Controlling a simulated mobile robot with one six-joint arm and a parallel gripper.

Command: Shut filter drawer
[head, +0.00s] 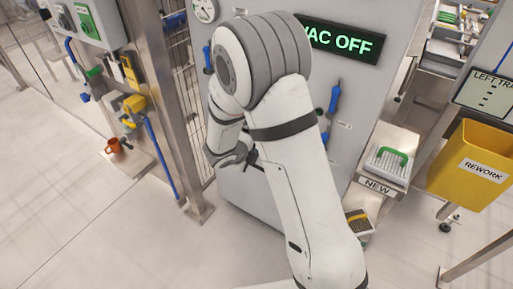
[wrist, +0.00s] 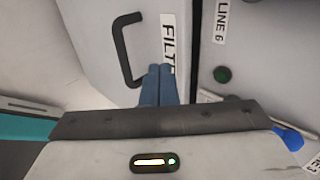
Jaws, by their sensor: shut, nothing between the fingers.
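In the wrist view the filter drawer (wrist: 90,30) is a pale front with a black bar handle (wrist: 124,50) and a white label (wrist: 168,42) reading "FILT", the rest of which is covered. My gripper (wrist: 158,70) is shut and empty. Its blue fingertips are in front of the label's lower part, right of the handle; I cannot tell whether they touch the front. In the head view my gripper (head: 248,160) is low in front of the grey cabinet, and my arm hides most of the drawer. How far the drawer stands out is unclear.
The cabinet (head: 355,95) carries a lit "VAC OFF" display (head: 340,40) and blue-handled parts (head: 333,97). On the right are a "NEW" tray (head: 376,186) with a green-handled filter (head: 392,160), and a yellow REWORK bin (head: 470,165). A metal post (head: 165,110) stands left.

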